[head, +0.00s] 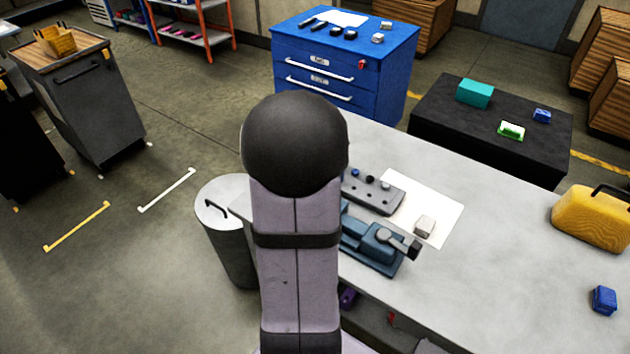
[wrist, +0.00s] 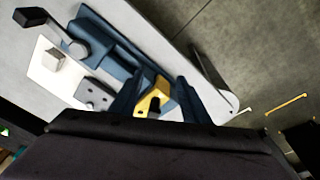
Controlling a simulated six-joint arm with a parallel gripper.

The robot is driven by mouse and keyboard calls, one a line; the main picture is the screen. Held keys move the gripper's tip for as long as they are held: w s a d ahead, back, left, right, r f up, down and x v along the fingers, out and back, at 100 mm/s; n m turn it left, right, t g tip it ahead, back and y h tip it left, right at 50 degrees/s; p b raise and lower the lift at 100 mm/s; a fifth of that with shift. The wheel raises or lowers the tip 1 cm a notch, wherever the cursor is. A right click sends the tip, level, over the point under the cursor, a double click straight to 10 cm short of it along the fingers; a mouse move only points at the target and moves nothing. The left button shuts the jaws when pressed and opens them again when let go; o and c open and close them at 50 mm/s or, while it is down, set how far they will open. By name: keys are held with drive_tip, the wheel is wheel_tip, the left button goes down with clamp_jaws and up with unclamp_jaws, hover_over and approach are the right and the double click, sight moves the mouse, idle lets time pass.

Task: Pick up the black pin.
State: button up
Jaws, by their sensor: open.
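In the head view the black pin (head: 370,179) appears as a small dark top on a grey pin block (head: 383,197), between a blue pin and a pale one. The block also shows in the wrist view (wrist: 94,95), where I cannot pick out the black pin. My gripper (wrist: 160,80) is open; its two dark blue fingers show in the wrist view, to the right of the block. A yellow piece (wrist: 152,98) shows between them; I cannot tell its distance from the fingers. In the head view my arm hides the gripper.
A blue vise (head: 375,248) stands beside the block. A white sheet (head: 440,200) carries a pale block (head: 425,226). A yellow case (head: 590,218) and a blue item (head: 603,300) stand at the right. The table between is clear.

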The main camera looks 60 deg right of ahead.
drive_tip(key=w+d+r+m+t+h, duration=0.1)
drive_tip(key=w+d+r+m+h, duration=0.1)
drive_tip(key=w+d+r, duration=0.3)
drive_tip(key=shift+s+p+x, duration=0.2)
drive_tip(key=shift+p+x, duration=0.45)
drive_tip(key=shift+x, duration=1.65)
drive_tip(key=shift+s+p+x, duration=0.2)
drive_tip(key=shift+p+x, duration=0.4)
drive_tip(key=shift+x, duration=1.75)
drive_tip(key=shift+d, duration=0.15)
drive_tip(key=shift+r, duration=0.1)
clamp_jaws()
